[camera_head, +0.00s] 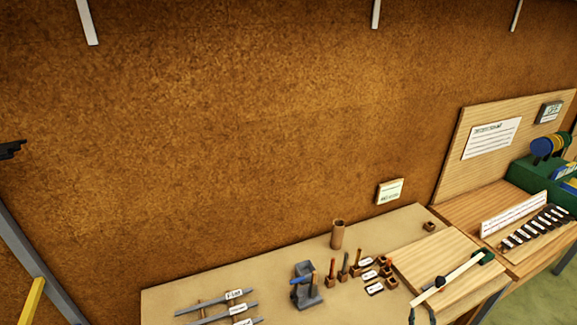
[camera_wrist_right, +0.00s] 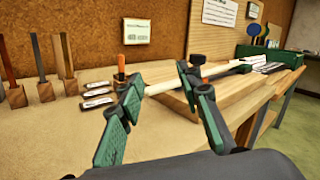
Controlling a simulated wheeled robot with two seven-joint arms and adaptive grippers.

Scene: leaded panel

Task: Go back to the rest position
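My right gripper (camera_head: 426,298) is at the bottom right of the head view, over the front of the wooden board on the bench. In the right wrist view its two green and black fingers (camera_wrist_right: 158,82) stand well apart. A pale bar (camera_head: 461,272) with a dark green far end lies over the board, its near end by the fingers. In the right wrist view this bar (camera_wrist_right: 162,87) shows beyond the fingers, partly hidden by one; I see no grip on it. A dark part at the head view's left edge (camera_head: 10,149) may be my left gripper; its fingers cannot be made out.
The bench (camera_head: 262,268) carries a brown cup (camera_head: 338,234), a grey holder (camera_head: 308,291), small blocks with upright tools, and labelled grey strips (camera_head: 222,308). Right of it are a row of dark pieces (camera_head: 535,227) and a green rack (camera_head: 530,175). A brown wall stands behind.

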